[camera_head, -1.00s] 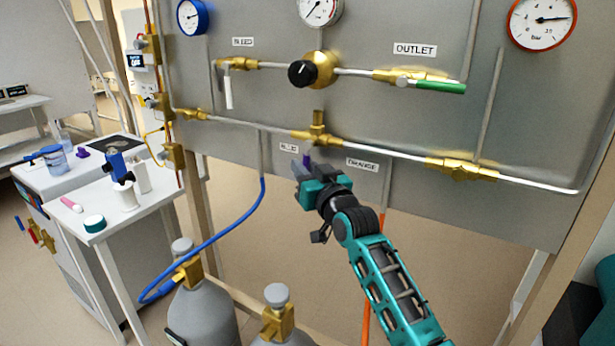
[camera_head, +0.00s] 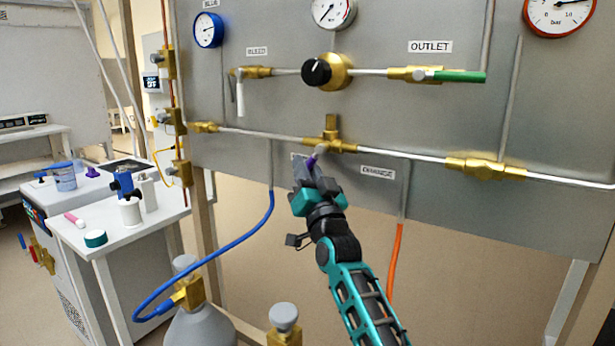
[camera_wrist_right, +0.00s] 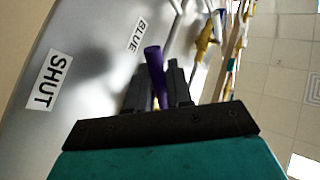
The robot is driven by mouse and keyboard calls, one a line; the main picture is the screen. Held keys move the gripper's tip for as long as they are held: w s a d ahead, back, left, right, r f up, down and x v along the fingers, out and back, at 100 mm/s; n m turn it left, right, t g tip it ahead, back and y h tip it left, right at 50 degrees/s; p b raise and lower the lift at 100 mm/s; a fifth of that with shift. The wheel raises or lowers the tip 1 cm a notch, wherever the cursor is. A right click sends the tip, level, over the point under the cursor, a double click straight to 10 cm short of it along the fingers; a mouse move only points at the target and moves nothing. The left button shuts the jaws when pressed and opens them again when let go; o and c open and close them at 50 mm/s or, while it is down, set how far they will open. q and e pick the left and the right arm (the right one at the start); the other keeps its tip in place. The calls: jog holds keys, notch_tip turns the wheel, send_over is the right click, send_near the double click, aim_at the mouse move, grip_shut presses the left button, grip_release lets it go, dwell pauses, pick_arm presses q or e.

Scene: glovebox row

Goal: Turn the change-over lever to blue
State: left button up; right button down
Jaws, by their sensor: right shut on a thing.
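The change-over lever (camera_head: 313,159) has a purple handle below the brass valve (camera_head: 331,136) on the grey panel. It slants down and to the left from the valve. My right gripper (camera_head: 307,172) is at the lever, its fingers shut on the purple handle. In the right wrist view the purple handle (camera_wrist_right: 154,66) shows between the two dark fingers. The BLUE label (camera_wrist_right: 138,36) is close by in that view; in the head view the gripper mostly hides it. The ORANGE label (camera_head: 377,172) is right of the gripper. My left gripper is out of view.
A blue hose (camera_head: 250,232) and an orange hose (camera_head: 394,262) hang on either side of my right arm. The regulator knob (camera_head: 317,72) and green outlet handle (camera_head: 459,77) are higher up. Gas cylinders (camera_head: 201,325) stand below. A white side table (camera_head: 75,230) is at left.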

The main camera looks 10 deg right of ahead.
jog(key=shift+f, duration=0.1)
jog(key=c, duration=1.2)
grip_release()
jog(key=v, duration=1.3)
jog(key=shift+d, duration=0.1)
jog(key=shift+c, duration=0.5)
